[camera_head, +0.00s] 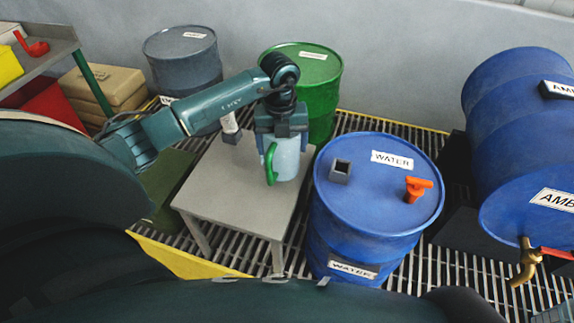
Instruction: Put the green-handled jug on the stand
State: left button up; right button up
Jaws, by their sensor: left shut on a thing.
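The green-handled jug (289,162) is pale blue-grey, with its green handle on its left side. It is upright over the right part of the stand (222,196), a grey square-topped table. My left gripper (283,128) comes down from above and is shut on the jug's upper part, hiding its rim. I cannot tell whether the jug's base touches the stand top or hangs just above it. My right gripper is not in view.
A blue water drum (335,215) stands close to the right of the stand, with an orange tap on its lid. A green drum (325,95) and a grey drum (182,65) stand behind. A blue drum with a brass tap lies at right. The stand's front left top is bare.

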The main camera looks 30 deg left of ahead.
aim_at(282, 160)
pick_arm(q)
jog(key=shift+f, duration=2.85)
jog(key=shift+f, duration=0.2)
jog(key=o, duration=0.9)
jog(key=shift+o, duration=0.2)
jog(key=shift+r, duration=0.1)
notch_tip(282, 160, up, 12)
jog(key=shift+b, duration=0.4)
jog(key=shift+r, duration=0.1)
